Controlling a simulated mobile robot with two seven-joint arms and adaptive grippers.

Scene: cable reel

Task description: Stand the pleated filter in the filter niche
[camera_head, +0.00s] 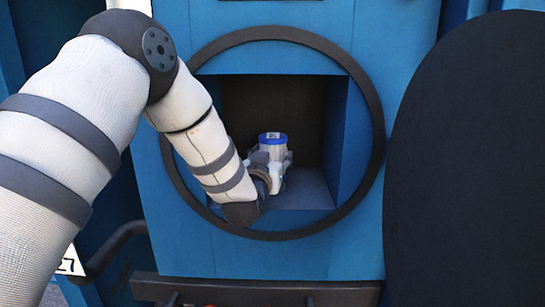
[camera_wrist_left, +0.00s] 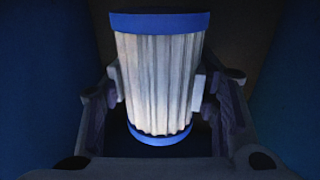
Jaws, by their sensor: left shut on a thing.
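The pleated filter (camera_head: 273,141) is a white pleated cylinder with blue end caps. It stands upright inside the filter niche (camera_head: 309,188), a square recess in the blue wall. My left gripper (camera_head: 272,160) reaches into the niche and is shut on the filter. In the left wrist view the filter (camera_wrist_left: 158,85) fills the middle, with a finger pad of my left gripper (camera_wrist_left: 158,88) against each side. I cannot tell whether its lower cap touches the niche floor. My right gripper is not in view.
A dark ring (camera_head: 374,110) frames the niche opening. A large dark round panel (camera_head: 470,160) stands to the right. A dark ledge (camera_head: 255,292) runs below the opening. The right part of the niche is free.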

